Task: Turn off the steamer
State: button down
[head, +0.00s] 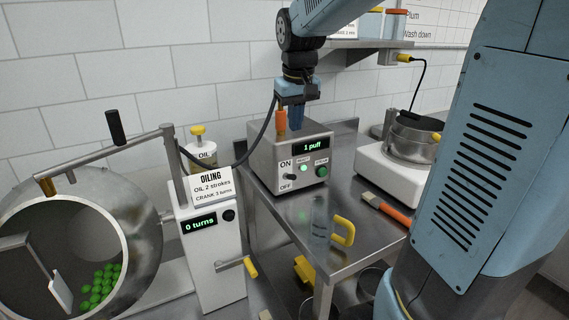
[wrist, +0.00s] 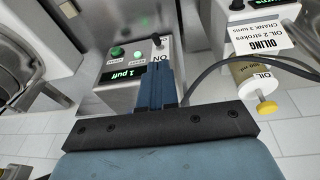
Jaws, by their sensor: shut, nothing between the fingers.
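The steamer is a grey metal box (head: 290,150) on the steel table, with a lit "1 puff" display (head: 311,146). Its front has a dark toggle switch (head: 291,177) between the words ON and OFF; I cannot tell surely which way it leans. Beside it are a small green lamp (head: 303,170) and a green button (head: 321,171). The toggle (wrist: 156,40) also shows in the wrist view, beyond my fingertips. My gripper (head: 297,123) is shut and empty, pointing down above the top of the box. Its blue fingers (wrist: 151,72) hide part of the box in the wrist view.
An orange-handled piece (head: 281,121) with a dark hose stands beside my gripper. The oiling machine (head: 212,245) and drum (head: 125,235) of green gummies are at left. A brush (head: 388,206) and steel pot (head: 414,140) are at right.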

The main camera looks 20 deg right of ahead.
jog(key=g, duration=0.1)
send_over(290, 175)
jog(key=a, duration=0.2)
notch_tip(290, 175, down, 3)
jog(key=shift+w+d+f+n, duration=0.2)
jog(key=shift+w+n, duration=0.1)
jog(key=shift+w, duration=0.1)
jog(key=f, duration=0.8)
jog(key=d+f, duration=0.1)
jog(key=f, duration=0.3)
jog(key=shift+d+f, duration=0.1)
jog(key=shift+s+d+f, duration=0.15)
jog(key=shift+s+f, duration=0.05)
jog(key=shift+f, duration=0.4)
jog(key=shift+d, duration=0.1)
